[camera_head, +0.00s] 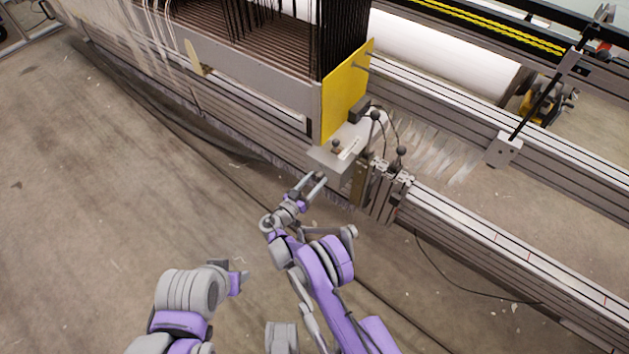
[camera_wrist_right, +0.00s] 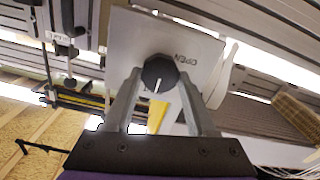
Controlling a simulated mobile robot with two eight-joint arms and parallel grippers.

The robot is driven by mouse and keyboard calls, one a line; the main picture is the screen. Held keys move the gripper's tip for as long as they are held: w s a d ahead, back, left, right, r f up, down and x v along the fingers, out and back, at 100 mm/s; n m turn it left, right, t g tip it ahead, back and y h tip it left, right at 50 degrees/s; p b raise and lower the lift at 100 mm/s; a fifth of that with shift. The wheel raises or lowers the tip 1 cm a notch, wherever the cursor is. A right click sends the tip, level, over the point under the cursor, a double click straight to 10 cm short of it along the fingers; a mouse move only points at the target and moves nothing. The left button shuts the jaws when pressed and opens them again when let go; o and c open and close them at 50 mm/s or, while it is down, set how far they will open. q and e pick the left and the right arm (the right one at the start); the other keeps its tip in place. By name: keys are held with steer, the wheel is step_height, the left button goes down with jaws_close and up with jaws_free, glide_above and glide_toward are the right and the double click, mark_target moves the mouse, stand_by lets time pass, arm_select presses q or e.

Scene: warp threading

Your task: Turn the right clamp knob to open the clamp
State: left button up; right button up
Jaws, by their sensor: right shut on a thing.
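The right clamp knob (camera_wrist_right: 158,73) is round and black with a white pointer line, on a pale metal plate (camera_wrist_right: 135,30) marked OPEN in the right wrist view. My right gripper (camera_wrist_right: 159,82) is shut on the knob, one finger on each side. In the head view my right gripper (camera_head: 318,180) is at the front edge of the clamp block (camera_head: 330,158); I cannot make out the gripped knob there. My left gripper (camera_head: 240,275) is low in the head view, away from the clamp, its fingers too small to read.
A yellow end plate (camera_head: 345,95) rises behind the clamp block. Black ball-ended levers (camera_head: 401,153) stand right of it. Long metal rails (camera_head: 500,240) run to the lower right. A cable (camera_head: 450,285) lies on the floor. The floor at left is mostly clear.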

steer(key=c, duration=0.3)
steer(key=shift+c, duration=0.2)
steer(key=n+b, duration=0.1)
steer(key=n, duration=0.1)
steer(key=n+b, duration=0.2)
steer(key=shift+a+f+n, duration=0.1)
steer(key=shift+f+n, duration=0.1)
steer(key=shift+n, duration=0.1)
steer(key=n+b, duration=0.2)
steer(key=n, duration=0.3)
steer(key=shift+w+n+b, duration=0.1)
steer(key=shift+n+b, duration=0.2)
steer(key=shift+b, duration=0.1)
steer(key=n+b, duration=0.2)
steer(key=n, duration=0.3)
steer(key=shift+f+n+b, duration=0.1)
steer(key=shift+n+b, duration=0.4)
steer(key=shift+n, duration=2.2)
